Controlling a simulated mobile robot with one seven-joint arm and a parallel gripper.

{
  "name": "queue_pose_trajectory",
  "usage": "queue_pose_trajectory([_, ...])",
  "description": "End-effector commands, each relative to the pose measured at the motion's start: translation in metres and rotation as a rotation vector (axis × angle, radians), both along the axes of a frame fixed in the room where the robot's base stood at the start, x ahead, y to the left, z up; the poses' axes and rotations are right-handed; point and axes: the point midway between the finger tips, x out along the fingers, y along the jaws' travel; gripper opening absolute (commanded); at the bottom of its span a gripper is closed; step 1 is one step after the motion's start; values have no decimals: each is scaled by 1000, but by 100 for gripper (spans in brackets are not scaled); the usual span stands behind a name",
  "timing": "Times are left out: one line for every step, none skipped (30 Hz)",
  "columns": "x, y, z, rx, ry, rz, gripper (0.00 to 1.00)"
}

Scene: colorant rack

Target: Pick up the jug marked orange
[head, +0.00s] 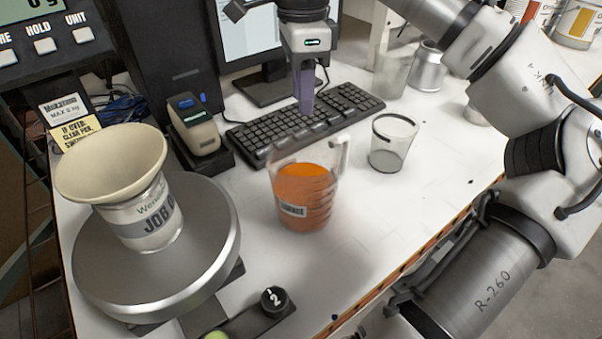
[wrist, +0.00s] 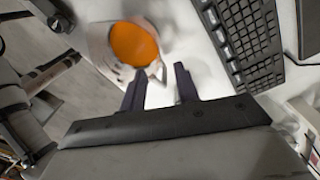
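The clear jug of orange liquid (head: 303,198) stands upright on the white table, with a small label on its front that appears to read orange. Its pale handle (head: 341,155) points to the back right. My gripper (head: 305,108) is in the air above the keyboard, behind the jug and apart from it, fingers pointing down. In the wrist view the jug (wrist: 135,45) is at top centre, its handle near the gap between my two fingers (wrist: 160,80). The fingers are spread, with nothing held between them.
A keyboard (head: 260,135) lies behind the jug. An empty clear cup (head: 392,145) stands to its right. A round scale (head: 205,265) holding a can (head: 150,225) and a cream funnel (head: 110,165) is at left. A black knob (head: 273,300) is in front. Bare table surrounds the jug.

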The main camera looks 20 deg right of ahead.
Motion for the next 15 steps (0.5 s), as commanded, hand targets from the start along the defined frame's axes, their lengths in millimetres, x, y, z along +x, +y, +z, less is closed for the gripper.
queue_pose_trajectory([-1, 0, -10, 2, 2, 1, 31])
queue_pose_trajectory([-2, 0, -17, 2, 4, 2, 31])
queue_pose_trajectory([-2, 0, -25, 1, 3, 1, 31])
queue_pose_trajectory([-2, 0, -31, 0, 3, 1, 31])
queue_pose_trajectory([-2, 0, -36, 1, 2, 0, 31])
queue_pose_trajectory([-3, 0, -44, 1, 3, 1, 31])
queue_pose_trajectory([-3, 1, -48, 2, 2, 1, 31])
queue_pose_trajectory([-3, 1, -53, 2, 2, 1, 31])
queue_pose_trajectory([-3, 1, -58, 1, 2, 1, 31])
queue_pose_trajectory([-3, 1, -61, 1, 1, 1, 31])
queue_pose_trajectory([-3, 1, -63, 1, 0, 0, 31])
queue_pose_trajectory([-3, 1, -66, 1, 0, 0, 31])
queue_pose_trajectory([-3, 1, -67, 1, 0, 1, 31])
queue_pose_trajectory([-3, 1, -69, 1, 1, 1, 31])
queue_pose_trajectory([-3, 1, -71, 0, 1, 1, 31])
